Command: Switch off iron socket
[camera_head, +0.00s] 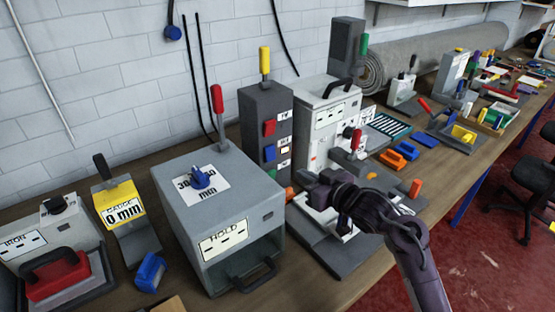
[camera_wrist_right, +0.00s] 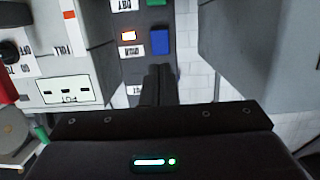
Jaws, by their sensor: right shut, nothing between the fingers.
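A grey switch tower (camera_head: 265,105) stands on the bench, with a red switch (camera_head: 269,128), a blue switch (camera_head: 270,153) and a green switch (camera_head: 270,170) down its front. The small labels are hard to read. My right gripper (camera_wrist_right: 158,85) is shut and empty, its fingertips close to the blue switch in that picture; contact cannot be told. In the head view my right gripper (camera_head: 306,179) is before the tower. My left gripper is out of view.
A large grey box (camera_head: 215,200) with a handle stands left of the tower. A white machine (camera_head: 325,115) with levers stands right of it. A red iron (camera_head: 58,275) sits at the far left. The bench is crowded; several tools lie at right.

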